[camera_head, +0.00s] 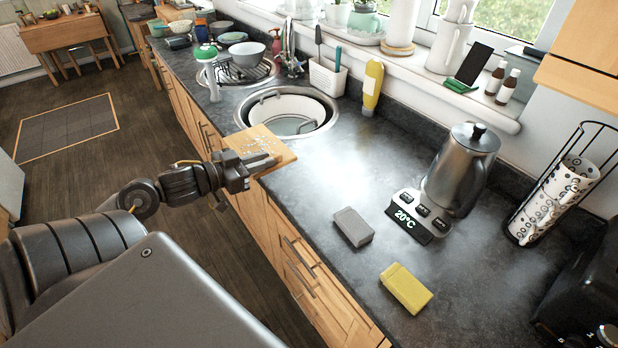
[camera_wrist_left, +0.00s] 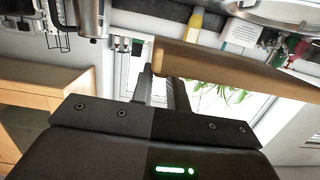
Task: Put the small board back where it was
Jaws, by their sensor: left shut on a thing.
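The small wooden board (camera_head: 266,138) is at the counter's front edge, just in front of the round sink, with pale crumbs scattered on its top. My left gripper (camera_head: 262,163) is shut on the board's near edge. In the left wrist view the board (camera_wrist_left: 235,68) shows as a thick wooden strip, and the fingers of my left gripper (camera_wrist_left: 165,88) meet its end. I cannot tell whether the board touches the counter or hangs just above it. My right gripper is not in view.
The round sink (camera_head: 318,110) holds a white basin. A grey sponge (camera_head: 352,227), a yellow sponge (camera_head: 406,289), a kettle (camera_head: 462,170) on its base and a mug rack (camera_head: 560,190) stand to the right. A yellow bottle (camera_head: 372,86) stands behind. The middle counter (camera_head: 330,180) is clear.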

